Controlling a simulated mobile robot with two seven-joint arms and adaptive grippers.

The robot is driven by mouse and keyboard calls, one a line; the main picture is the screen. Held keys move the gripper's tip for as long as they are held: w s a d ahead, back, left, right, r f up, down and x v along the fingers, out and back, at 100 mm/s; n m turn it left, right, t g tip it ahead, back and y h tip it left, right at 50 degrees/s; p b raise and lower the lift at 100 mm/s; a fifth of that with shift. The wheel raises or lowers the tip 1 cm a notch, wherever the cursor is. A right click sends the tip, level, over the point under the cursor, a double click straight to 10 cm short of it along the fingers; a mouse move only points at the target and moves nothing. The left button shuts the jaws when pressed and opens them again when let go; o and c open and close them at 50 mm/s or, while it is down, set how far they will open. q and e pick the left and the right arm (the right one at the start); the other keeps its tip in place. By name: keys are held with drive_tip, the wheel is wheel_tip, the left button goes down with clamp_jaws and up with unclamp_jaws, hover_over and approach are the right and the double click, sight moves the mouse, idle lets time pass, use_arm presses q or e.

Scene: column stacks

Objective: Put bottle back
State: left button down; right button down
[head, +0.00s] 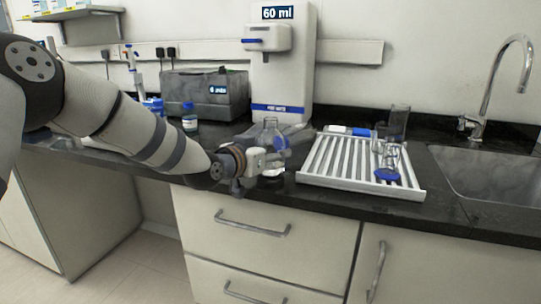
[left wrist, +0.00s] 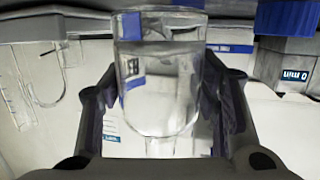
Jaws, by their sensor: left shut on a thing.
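My left gripper (head: 268,157) is shut on a clear glass bottle (head: 270,130) in front of the white water dispenser (head: 283,75). In the head view the bottle's narrow neck points up and looks uncapped; its lower part is partly hidden by my gripper. In the left wrist view, where the scene appears upside down, the clear bottle (left wrist: 160,85) stands between the two dark fingers of my left gripper (left wrist: 160,110). Whether its base touches anything is unclear. A white slatted drying rack (head: 335,163) lies to the right on the black counter. My right gripper is not in view.
The rack holds glassware (head: 388,160) with blue parts at its right side. A sink (head: 490,180) with a tall faucet (head: 515,70) is farther right. A grey box (head: 205,95) and a blue-capped bottle (head: 190,118) stand left of the dispenser. Drawers (head: 270,245) are below.

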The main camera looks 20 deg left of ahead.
use_arm(q)
drive_tip(key=shift+f, duration=0.2)
drive_tip(key=shift+f, duration=0.15)
drive_tip(key=shift+f, duration=0.15)
drive_tip(key=c, duration=0.6)
unclamp_jaws()
